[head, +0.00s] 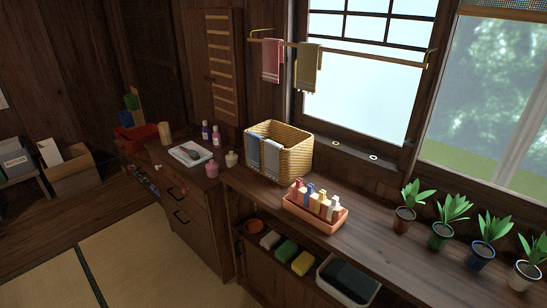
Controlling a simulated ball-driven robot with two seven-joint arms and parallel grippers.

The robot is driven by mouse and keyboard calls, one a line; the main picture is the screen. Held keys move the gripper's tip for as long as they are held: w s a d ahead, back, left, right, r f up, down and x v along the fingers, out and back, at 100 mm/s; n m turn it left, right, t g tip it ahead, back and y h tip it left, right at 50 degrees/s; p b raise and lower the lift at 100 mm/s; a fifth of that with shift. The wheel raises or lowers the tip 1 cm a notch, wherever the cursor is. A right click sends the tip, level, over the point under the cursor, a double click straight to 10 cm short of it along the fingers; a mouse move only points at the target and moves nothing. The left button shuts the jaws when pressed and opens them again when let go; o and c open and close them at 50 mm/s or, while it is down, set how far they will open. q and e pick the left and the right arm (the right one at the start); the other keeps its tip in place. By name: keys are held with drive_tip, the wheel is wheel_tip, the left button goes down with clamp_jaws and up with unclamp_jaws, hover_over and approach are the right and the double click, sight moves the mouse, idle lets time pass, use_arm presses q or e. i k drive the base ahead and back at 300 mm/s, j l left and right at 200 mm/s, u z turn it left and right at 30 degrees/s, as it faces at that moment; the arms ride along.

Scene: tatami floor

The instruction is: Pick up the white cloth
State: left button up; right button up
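A small off-white folded piece (270,239), which looks like the white cloth, lies on the open shelf under the long wooden counter. It is left of a green folded piece (286,251) and a yellow one (303,263). A round orange-brown item (253,226) is to its left. A pale grey cloth (271,156) and a bluish one (252,149) hang over the front of a wicker basket (296,158) on the counter. Neither of my grippers is in view.
The counter (380,230) holds a terracotta tray of bottles (316,219) and several potted plants (440,225). A light bin with dark contents (322,283) sits on the shelf at right. Pink and olive towels hang on a rail (345,48). Tatami floor (130,260) is clear at lower left.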

sight(271, 148)
drive_tip(key=j+z, duration=0.1)
drive_tip(key=z, duration=0.45)
drive_tip(key=i+j+z, duration=0.15)
drive_tip(key=j+z, duration=0.3)
drive_tip(key=j, duration=0.25)
drive_tip(key=i+j+z, duration=0.1)
drive_tip(key=j+z, duration=0.4)
drive_tip(key=j, duration=0.2)
